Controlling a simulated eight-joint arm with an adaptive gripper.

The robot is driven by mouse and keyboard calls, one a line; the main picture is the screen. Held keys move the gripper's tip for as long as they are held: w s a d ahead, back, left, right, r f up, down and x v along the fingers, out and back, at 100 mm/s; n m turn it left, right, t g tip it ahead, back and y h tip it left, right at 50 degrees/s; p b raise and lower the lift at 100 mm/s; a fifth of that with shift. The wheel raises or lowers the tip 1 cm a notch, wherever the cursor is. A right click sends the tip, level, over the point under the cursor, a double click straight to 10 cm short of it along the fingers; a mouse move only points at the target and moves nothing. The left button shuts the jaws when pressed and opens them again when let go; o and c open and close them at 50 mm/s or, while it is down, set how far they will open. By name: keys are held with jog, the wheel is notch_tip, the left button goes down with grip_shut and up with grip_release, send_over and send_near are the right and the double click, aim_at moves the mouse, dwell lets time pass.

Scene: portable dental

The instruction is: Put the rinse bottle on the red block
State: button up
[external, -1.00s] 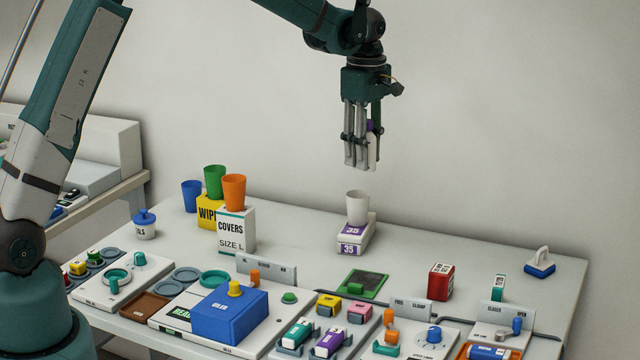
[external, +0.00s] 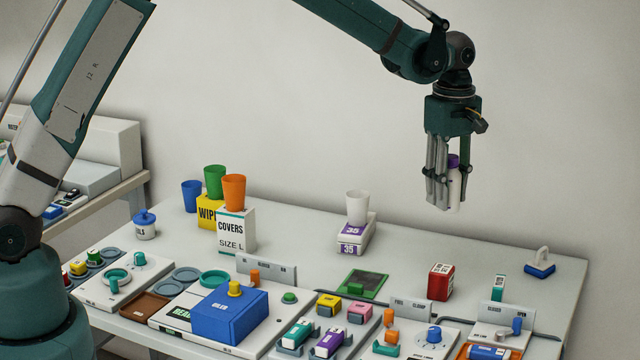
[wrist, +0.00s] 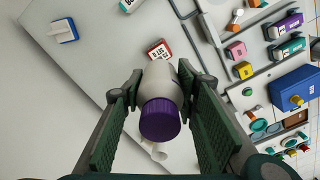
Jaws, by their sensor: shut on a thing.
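The rinse bottle (external: 453,190) is white with a purple cap. My gripper (external: 443,195) is shut on it and holds it upright, high above the table. In the wrist view, the bottle (wrist: 160,98) sits between the two finger pads of my gripper (wrist: 155,105), cap towards the camera. The red block (external: 441,282) stands on the table below my gripper, a little towards the front, with white lettering on its side. In the wrist view, the red block (wrist: 159,50) shows just beyond the bottle's far end, apart from it.
A blue block with a white handle (external: 540,263) stands to the right of the red block. A grey sign (external: 412,310) is close in front of it. A white cup (external: 357,207) stands on a purple-and-white box (external: 352,240) to the left. The table behind the red block is clear.

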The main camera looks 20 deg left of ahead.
jog(key=shift+w+f, duration=0.15)
jog(key=shift+f, duration=1.8)
jog(key=shift+a+f, duration=0.1)
jog(key=shift+f, duration=0.05)
send_over(442, 269)
jog(key=shift+w+f, duration=0.1)
jog(key=shift+f, duration=2.9)
jog(key=shift+f, duration=1.9)
jog(key=shift+f, duration=0.15)
jog(key=o, duration=1)
jog(key=shift+c, duration=0.2)
